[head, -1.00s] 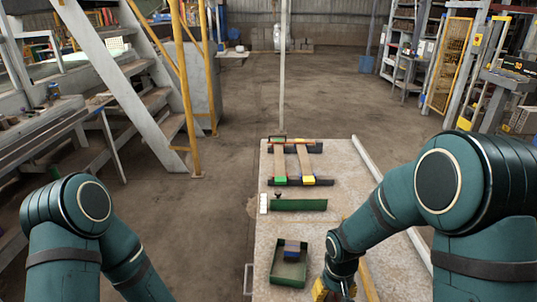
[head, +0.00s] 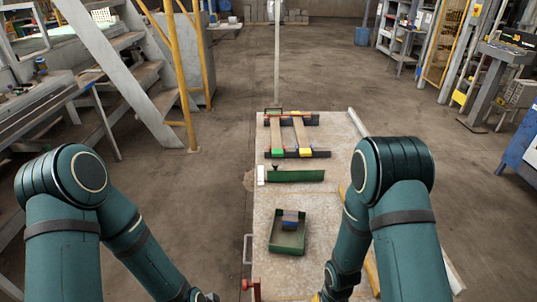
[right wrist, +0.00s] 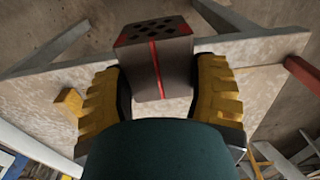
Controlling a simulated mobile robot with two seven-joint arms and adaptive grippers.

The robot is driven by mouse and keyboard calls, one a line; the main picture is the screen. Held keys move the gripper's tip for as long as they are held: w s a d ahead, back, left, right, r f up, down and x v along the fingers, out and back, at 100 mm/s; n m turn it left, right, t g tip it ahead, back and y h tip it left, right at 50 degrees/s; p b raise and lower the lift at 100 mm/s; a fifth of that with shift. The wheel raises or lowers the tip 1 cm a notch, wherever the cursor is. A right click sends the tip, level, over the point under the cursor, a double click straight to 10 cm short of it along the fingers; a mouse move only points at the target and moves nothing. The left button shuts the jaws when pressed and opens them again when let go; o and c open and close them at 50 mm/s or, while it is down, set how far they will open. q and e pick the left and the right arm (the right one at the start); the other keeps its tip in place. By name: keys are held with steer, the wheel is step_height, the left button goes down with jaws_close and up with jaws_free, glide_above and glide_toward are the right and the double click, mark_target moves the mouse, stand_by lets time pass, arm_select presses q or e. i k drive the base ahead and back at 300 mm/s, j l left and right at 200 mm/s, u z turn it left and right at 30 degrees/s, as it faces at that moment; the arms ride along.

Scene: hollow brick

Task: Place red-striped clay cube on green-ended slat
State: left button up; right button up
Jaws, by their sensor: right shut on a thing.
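The red-striped clay cube (right wrist: 158,66) is grey with a red line down its face and dark holes in its top. In the right wrist view it sits between the yellow fingers of my right gripper (right wrist: 160,92), which is shut on it. In the head view only a bit of that gripper (head: 318,297) shows at the bottom edge, and the cube is hidden. The green-ended slat (head: 277,134) lies across two dark bars at the table's far end, its green end nearer me. My left gripper (head: 207,297) barely shows at the bottom edge; its fingers are out of sight.
A yellow-ended slat (head: 300,133) lies right of the green-ended one. Nearer me are a green board (head: 295,176), white pieces (head: 261,175) and a green tray (head: 288,249) holding a blue-and-brown block (head: 290,219). A red object (head: 252,288) is at the table's left edge.

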mark_target(276, 135)
steer(key=j+z, duration=0.15)
steer(key=j, duration=0.4)
steer(key=k+j+z, duration=0.1)
steer(key=j, duration=0.4)
steer(key=k+j+z, duration=0.15)
steer(key=j, duration=0.4)
steer(key=i+j+z, duration=0.1)
steer(key=j+z, duration=0.15)
steer(key=j, duration=0.6)
steer(key=i+j+z, duration=0.15)
steer(key=j, duration=0.25)
steer(key=i+j+z, duration=0.15)
steer(key=j, duration=0.2)
steer(key=i+j+z, duration=0.15)
steer(key=i+j, duration=0.15)
steer(key=i+j+z, duration=0.1)
steer(key=i+j, duration=0.2)
steer(key=i+j+z, duration=0.15)
steer(key=j, duration=0.25)
steer(key=i+j+z, duration=0.15)
steer(key=i+j, duration=0.25)
steer(key=i+j+z, duration=0.1)
steer(key=j, duration=0.3)
steer(key=i+j+z, duration=0.15)
steer(key=i+j, duration=0.2)
steer(key=i+j+z, duration=0.1)
steer(key=j, duration=0.45)
steer(key=i+j+z, duration=0.15)
steer(key=j, duration=0.35)
steer(key=i, duration=0.1)
